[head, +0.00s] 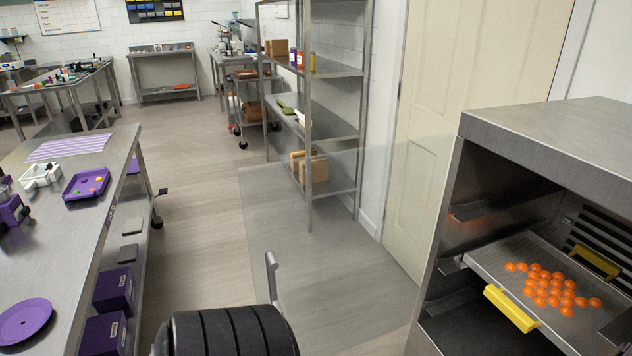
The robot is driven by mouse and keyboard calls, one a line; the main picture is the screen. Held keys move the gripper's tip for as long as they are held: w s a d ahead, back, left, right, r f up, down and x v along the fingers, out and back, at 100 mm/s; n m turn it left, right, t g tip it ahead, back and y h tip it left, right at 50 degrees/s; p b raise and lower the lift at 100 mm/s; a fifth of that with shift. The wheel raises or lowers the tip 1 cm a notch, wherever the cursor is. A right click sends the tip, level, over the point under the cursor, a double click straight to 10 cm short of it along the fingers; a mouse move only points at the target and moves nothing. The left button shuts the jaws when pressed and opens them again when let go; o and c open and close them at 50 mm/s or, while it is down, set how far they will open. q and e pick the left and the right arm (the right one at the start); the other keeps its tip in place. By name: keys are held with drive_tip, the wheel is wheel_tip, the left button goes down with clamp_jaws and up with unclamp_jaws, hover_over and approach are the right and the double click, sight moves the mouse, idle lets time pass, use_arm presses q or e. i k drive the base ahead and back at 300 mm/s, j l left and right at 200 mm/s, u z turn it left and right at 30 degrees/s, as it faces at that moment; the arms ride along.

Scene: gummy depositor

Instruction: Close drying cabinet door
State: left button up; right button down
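The drying cabinet (560,125) stands at the right with its front open. Its door (345,235) is a see-through glass panel, swung wide open, reaching left from the cabinet's near-left edge over the floor. A grey metal bar handle (272,278) stands near the door's free left edge. Inside the cabinet a metal tray (485,260) with yellow grips holds several orange gummies (545,285). A black ribbed rounded part at the bottom centre hides the lower end of the handle area. Neither of my gripper fingertips shows.
A steel table (95,225) with purple trays and plates runs along the left. A tall steel shelf rack (335,125) and a cream wall door (430,120) stand behind the glass. The floor (195,210) between table and rack is clear.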

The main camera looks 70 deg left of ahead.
sight(271, 263)
drive_tip(key=j+u, duration=0.1)
drive_tip(key=j, duration=2.2)
drive_tip(key=j+z, duration=0.5)
drive_tip(key=k+j+z, duration=0.2)
drive_tip(key=j+z, duration=0.3)
